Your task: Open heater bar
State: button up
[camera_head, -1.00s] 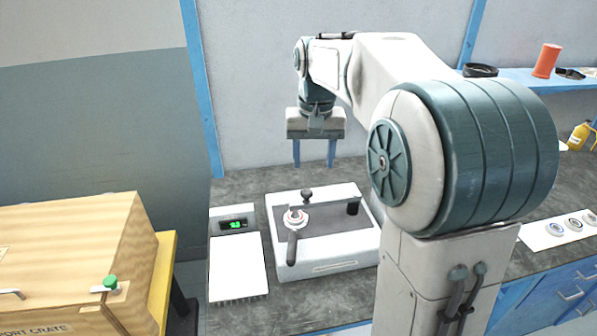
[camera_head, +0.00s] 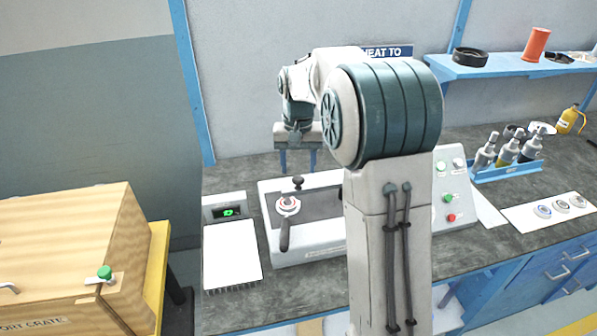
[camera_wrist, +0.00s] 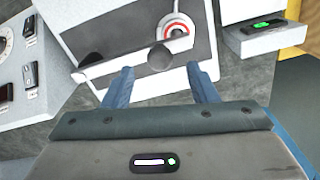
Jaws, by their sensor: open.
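The white heater machine (camera_head: 310,252) sits on the bench with a dark top plate. A thin metal heater bar (camera_wrist: 105,65) crosses the plate, bearing a round black knob (camera_wrist: 159,58); the knob also shows in the head view (camera_head: 298,183). A red-and-white dial (camera_head: 288,205) with a black lever (camera_head: 284,235) is at the left. My gripper (camera_head: 299,168) is open and empty, fingers pointing down behind and above the knob. In the wrist view my fingertips (camera_wrist: 160,70) lie either side of the knob, apart from it. My arm hides the machine's right part.
A scale with a green display (camera_head: 228,212) stands left of the machine. A wooden crate (camera_head: 60,255) is at the far left. A button panel (camera_head: 452,185), a blue bottle rack (camera_head: 508,170) and a white card with discs (camera_head: 550,212) are at the right. A blue shelf (camera_head: 500,68) is above.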

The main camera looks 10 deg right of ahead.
jog(key=shift+f, duration=1.45)
grip_shut()
jog(key=shift+w, duration=0.15)
